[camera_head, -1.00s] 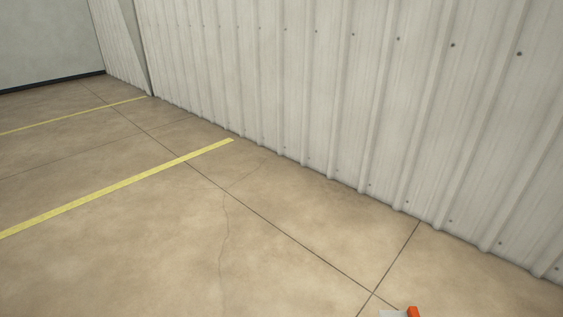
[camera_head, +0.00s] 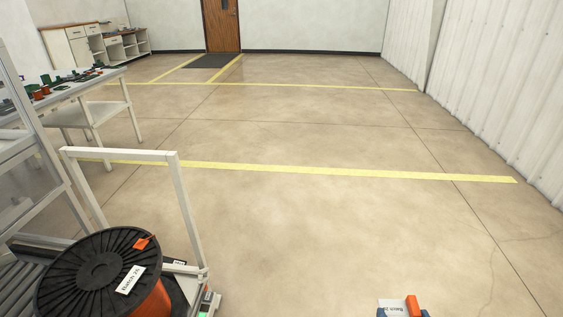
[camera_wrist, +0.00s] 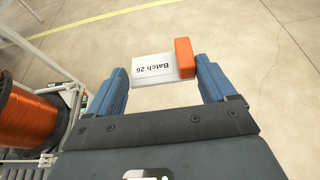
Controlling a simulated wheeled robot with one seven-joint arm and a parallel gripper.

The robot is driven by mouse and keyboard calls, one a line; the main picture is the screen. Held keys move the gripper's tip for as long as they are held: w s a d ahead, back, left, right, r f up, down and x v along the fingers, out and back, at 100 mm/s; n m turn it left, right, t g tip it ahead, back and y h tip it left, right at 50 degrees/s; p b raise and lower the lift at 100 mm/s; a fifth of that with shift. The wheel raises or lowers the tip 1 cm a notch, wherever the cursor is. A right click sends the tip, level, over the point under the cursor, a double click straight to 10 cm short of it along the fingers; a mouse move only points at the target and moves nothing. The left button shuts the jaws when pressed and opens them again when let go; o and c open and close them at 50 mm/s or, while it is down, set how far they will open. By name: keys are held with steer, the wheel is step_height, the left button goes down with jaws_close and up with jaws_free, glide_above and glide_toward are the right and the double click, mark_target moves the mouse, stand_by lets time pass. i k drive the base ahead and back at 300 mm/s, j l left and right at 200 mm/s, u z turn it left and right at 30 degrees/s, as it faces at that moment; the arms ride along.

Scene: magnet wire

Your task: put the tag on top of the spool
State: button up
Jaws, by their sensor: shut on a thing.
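The tag, a white card marked "Batch 26" with an orange block at one end, (camera_wrist: 155,68) is between the blue fingers of my gripper (camera_wrist: 162,78). My gripper is shut on it. In the head view the tag (camera_head: 391,304) shows at the bottom edge, right of centre, with blue fingertips beside it. The spool (camera_head: 75,262) lies at the lower left, black flange upward, with copper wire below. A white label and a small orange piece lie on its flange. The wrist view shows the spool's copper winding (camera_wrist: 28,105) at the left. The tag is well right of the spool, apart from it.
A pale metal frame (camera_head: 185,200) rises just behind the spool. A workbench (camera_head: 80,82) with small parts stands at the left. A corrugated wall (camera_head: 510,90) runs along the right. The floor (camera_head: 320,240) between spool and wall is clear.

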mark_target(90, 298)
steer(key=i+u, duration=0.45)
steer(key=i+l+u, duration=0.15)
steer(key=i+u, duration=0.3)
steer(key=i+j+z, duration=0.15)
steer(key=i+j, duration=0.2)
